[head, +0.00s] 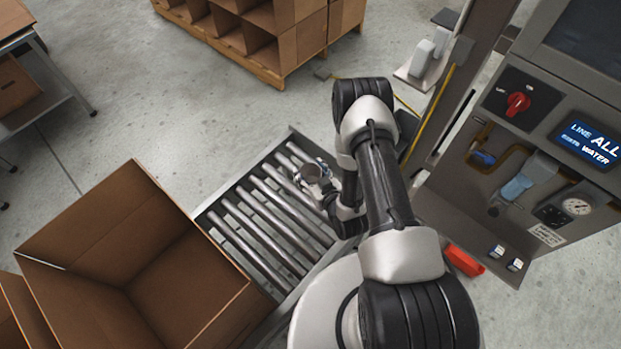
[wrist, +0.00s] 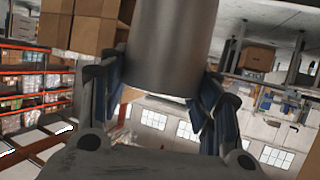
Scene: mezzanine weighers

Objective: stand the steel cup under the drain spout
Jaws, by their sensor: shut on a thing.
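The steel cup (head: 311,173) is held in my gripper (head: 322,181) above the roller conveyor in the head view. In the wrist view the cup (wrist: 172,48) is a plain grey cylinder between the two dark blue finger pads of my gripper (wrist: 160,88), which is shut on it. The cup's far end is cut off by the top of the wrist view. A machine cabinet at the right carries a brass pipe with a blue handle (head: 484,157) and a pale blue fitting (head: 517,188). I cannot tell for certain which part is the drain spout. The cup is well left of the cabinet.
The roller conveyor (head: 262,226) lies below the cup. A large open cardboard box (head: 110,235) stands at the left. The cabinet has a red knob (head: 517,103), a lit display (head: 589,142) and a gauge (head: 577,206). A red object (head: 464,260) sits near its lower edge.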

